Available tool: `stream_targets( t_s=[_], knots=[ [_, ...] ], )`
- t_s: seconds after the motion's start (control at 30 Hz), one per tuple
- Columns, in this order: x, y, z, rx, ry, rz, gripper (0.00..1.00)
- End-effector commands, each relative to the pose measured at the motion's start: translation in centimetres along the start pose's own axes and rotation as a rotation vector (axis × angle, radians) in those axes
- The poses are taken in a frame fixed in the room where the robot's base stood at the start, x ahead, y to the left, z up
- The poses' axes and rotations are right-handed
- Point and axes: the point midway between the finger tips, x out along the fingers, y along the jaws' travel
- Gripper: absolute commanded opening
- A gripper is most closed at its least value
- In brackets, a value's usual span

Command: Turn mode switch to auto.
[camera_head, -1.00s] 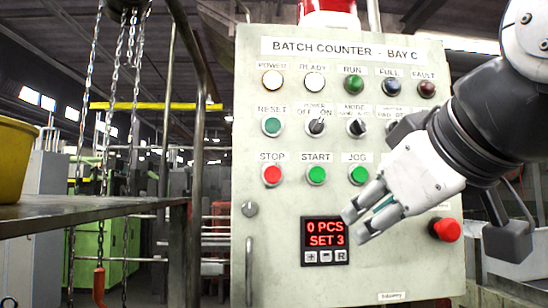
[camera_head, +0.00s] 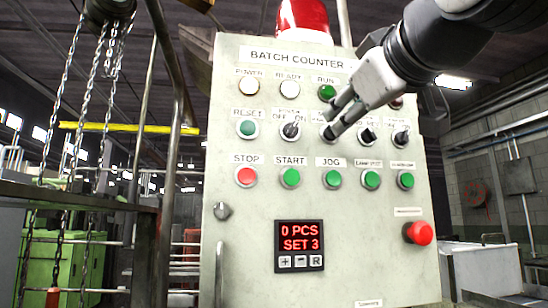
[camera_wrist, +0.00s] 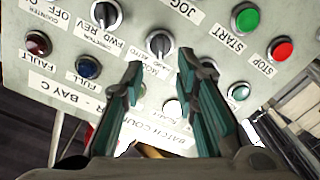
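The mode switch (camera_wrist: 158,43) is a black knob on a silver ring, with a MAN/AUTO label beside it in the wrist view. In the head view the mode switch (camera_head: 328,132) sits in the second row, right of the power switch (camera_head: 290,130), partly hidden by my fingers. My gripper (camera_wrist: 159,62) is open and empty, its two green-lined fingertips on either side of the switch in the wrist picture. In the head view my gripper (camera_head: 334,118) reaches it from the upper right. I cannot tell whether the fingers touch the knob. Its exact pointing direction is unclear.
The direction switch (camera_head: 367,137) and counter switch (camera_head: 400,139) are close on the right. The green jog button (camera_head: 331,179) is just below. A red emergency button (camera_head: 418,233) sticks out at the lower right. The display (camera_head: 299,245) reads 0 PCS, SET 3.

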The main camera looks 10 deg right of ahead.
Motion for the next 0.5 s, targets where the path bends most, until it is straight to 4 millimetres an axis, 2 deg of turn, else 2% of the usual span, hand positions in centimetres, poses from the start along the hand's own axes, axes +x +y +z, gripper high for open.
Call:
stream_targets(
  t_s=[0.03, 0.2, 0.5],
  knots=[
    [1.0, 0.0, 0.1, 0.0, -0.002, -0.001, 0.28],
    [3.2, 0.0, 0.0, 0.001, -0.001, -0.001, 0.28],
    [4.5, 0.0, -0.1, 0.001, 0.001, 0.0, 0.28]
  ],
)
